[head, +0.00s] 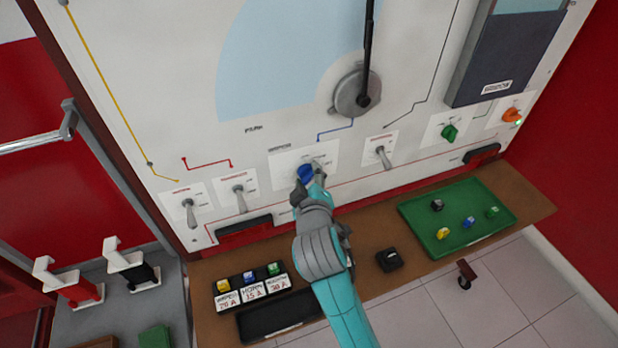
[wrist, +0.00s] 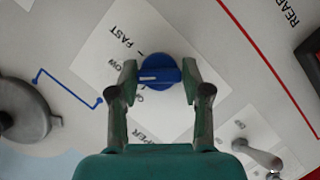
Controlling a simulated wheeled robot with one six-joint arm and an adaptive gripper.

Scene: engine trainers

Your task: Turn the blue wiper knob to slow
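The blue wiper knob (head: 305,174) is on a white label plate (head: 328,153) low on the upright panel. In the wrist view the knob (wrist: 162,68) sits between the two fingers of my gripper (wrist: 160,78). The fingers stand apart on both sides of it, with a thin gap at the right; whether the left finger touches is unclear. The knob's white mark points left, toward the label ending in "OW", partly hidden by the left finger. "FAST" is above that. In the head view my gripper (head: 308,186) partly covers the knob.
Grey toggle levers (head: 240,199) (head: 382,156) stick out on both sides of the knob. A green knob (head: 449,133) and an orange knob (head: 512,115) are farther right. Below, a brown shelf (head: 370,245) holds a green tray (head: 480,195), a black block (head: 389,260) and labelled fuses (head: 249,278).

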